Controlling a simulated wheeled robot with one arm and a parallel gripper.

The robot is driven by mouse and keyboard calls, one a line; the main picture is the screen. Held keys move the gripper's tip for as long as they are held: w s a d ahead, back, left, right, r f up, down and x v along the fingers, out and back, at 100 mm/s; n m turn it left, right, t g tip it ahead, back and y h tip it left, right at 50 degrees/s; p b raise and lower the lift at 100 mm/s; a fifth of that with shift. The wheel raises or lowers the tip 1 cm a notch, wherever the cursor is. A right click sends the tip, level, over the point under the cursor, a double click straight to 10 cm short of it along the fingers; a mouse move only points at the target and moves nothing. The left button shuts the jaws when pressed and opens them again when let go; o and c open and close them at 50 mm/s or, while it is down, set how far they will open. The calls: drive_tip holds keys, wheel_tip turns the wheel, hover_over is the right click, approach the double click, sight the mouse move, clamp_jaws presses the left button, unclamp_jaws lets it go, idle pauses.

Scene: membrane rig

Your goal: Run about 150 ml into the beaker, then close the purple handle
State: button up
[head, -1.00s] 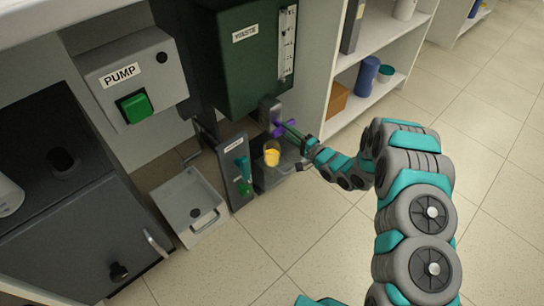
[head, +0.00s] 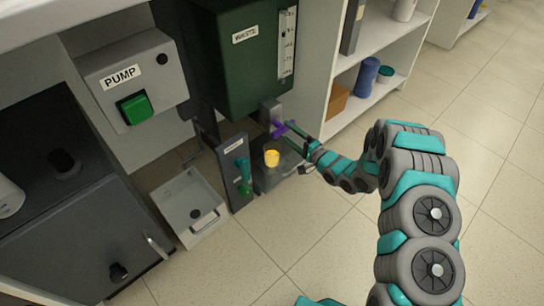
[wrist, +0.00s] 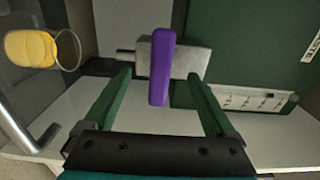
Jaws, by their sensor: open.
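The purple handle (head: 279,129) sits on a grey valve (wrist: 184,58) below the dark green waste tank (head: 245,60). In the wrist view the purple handle (wrist: 162,65) lies across the line of the short spout (wrist: 125,56). My gripper (wrist: 158,78) is open, with one finger on each side of the handle and visible gaps. In the head view my gripper (head: 296,134) reaches the valve from the right. The beaker (head: 272,158) holds yellow liquid and stands below the valve; it also shows in the wrist view (wrist: 68,48). I see no stream, and its volume marks are unreadable.
A panel with a teal handle (head: 242,165) stands just left of the beaker. Shelves (head: 340,105) stand right of the tank. Floor at right is open.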

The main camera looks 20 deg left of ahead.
drive_tip(key=v, duration=0.7)
drive_tip(key=shift+p, duration=0.35)
drive_tip(key=shift+a, duration=0.1)
drive_tip(key=shift+w, duration=0.1)
